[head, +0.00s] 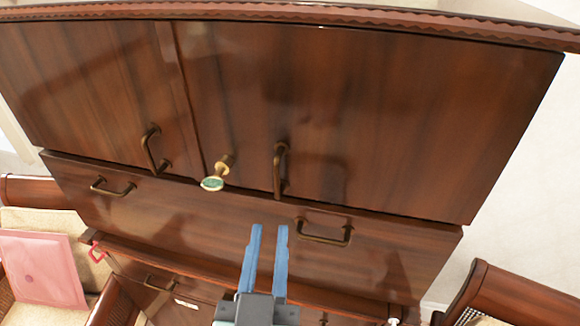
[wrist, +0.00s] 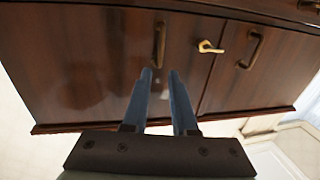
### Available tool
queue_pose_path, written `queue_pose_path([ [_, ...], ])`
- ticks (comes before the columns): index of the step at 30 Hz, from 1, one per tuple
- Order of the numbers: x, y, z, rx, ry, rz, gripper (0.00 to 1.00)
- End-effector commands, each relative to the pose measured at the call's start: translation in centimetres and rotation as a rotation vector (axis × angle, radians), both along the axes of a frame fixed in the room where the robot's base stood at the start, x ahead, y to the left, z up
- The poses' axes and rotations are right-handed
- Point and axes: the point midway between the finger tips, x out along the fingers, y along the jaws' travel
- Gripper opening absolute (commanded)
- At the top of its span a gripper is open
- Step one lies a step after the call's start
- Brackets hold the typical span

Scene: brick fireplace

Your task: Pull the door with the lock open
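The door with the lock (head: 360,110) is the right-hand dark wood door of the cabinet in the head view and looks closed. A brass lock piece with a green round end (head: 213,183) sticks out near its inner edge. It also shows in the wrist view (wrist: 208,46). The door's bronze bar handle (head: 281,168) is upright, right of the lock; the wrist view shows it too (wrist: 158,45). My gripper (head: 268,230) has two blue fingers, apart and empty. Its tips point at the handle and appear just short of it, lined up with it in the wrist view (wrist: 160,72).
The left door (head: 90,90) has its own handle (head: 153,150). Drawers with handles (head: 325,236) lie below the doors, close to my gripper. Chairs stand at both lower sides, one with a pink cushion (head: 42,268). A projecting ledge (head: 330,14) tops the cabinet.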

Motion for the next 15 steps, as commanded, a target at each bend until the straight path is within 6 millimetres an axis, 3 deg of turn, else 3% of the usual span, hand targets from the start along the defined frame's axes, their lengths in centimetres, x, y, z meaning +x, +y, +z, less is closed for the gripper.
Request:
queue_pose_path([
  [15, 4.4, -0.5, -0.3, 0.0, -0.006, 0.002, 0.26],
])
